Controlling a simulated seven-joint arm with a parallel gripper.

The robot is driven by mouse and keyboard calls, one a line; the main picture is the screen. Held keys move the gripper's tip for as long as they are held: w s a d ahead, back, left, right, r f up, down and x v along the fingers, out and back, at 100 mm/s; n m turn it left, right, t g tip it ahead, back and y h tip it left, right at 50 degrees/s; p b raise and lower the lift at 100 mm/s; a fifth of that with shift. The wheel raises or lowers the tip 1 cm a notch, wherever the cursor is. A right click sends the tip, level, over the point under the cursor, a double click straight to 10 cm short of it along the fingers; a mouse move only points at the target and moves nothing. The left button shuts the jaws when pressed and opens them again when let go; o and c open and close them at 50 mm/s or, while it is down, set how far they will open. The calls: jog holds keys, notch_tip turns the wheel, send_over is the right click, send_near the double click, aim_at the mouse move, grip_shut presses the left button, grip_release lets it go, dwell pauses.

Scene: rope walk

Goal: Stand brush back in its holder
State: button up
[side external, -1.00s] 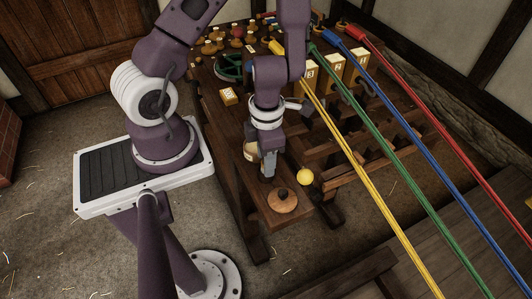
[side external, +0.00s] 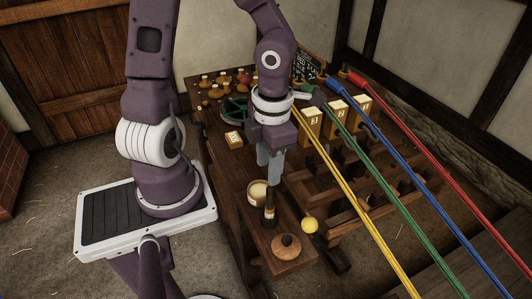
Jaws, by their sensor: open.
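A slim dark upright piece (side external: 269,207) with a pale band low down stands on the near part of the wooden bench; it looks like the brush. I cannot make out a separate holder around its foot. A round pot with a cream-coloured top (side external: 257,193) stands close behind it and to its left. My gripper (side external: 269,170) points down above and just behind the upright piece. Its fingers are apart and nothing shows between them.
A round wooden knobbed disc (side external: 286,246) lies at the bench's near end, with a yellow ball (side external: 309,225) to its right. Numbered yellow blocks (side external: 310,123) stand farther back. Yellow, green, blue and red ropes (side external: 369,217) stretch across the right side.

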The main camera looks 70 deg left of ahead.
jog(key=s+d+r+m+t, duration=0.1)
jog(key=r+m, duration=0.7)
jog(key=m, duration=1)
jog(key=s+d+r+m+t, duration=0.1)
jog(key=s+r+m+t, duration=0.3)
jog(key=m, duration=1.4)
notch_tip(320, 180, up, 4)
jog(key=shift+s+d+f+t+h, duration=0.15)
jog(key=shift+d+t+h, duration=0.15)
jog(key=shift+t, duration=0.1)
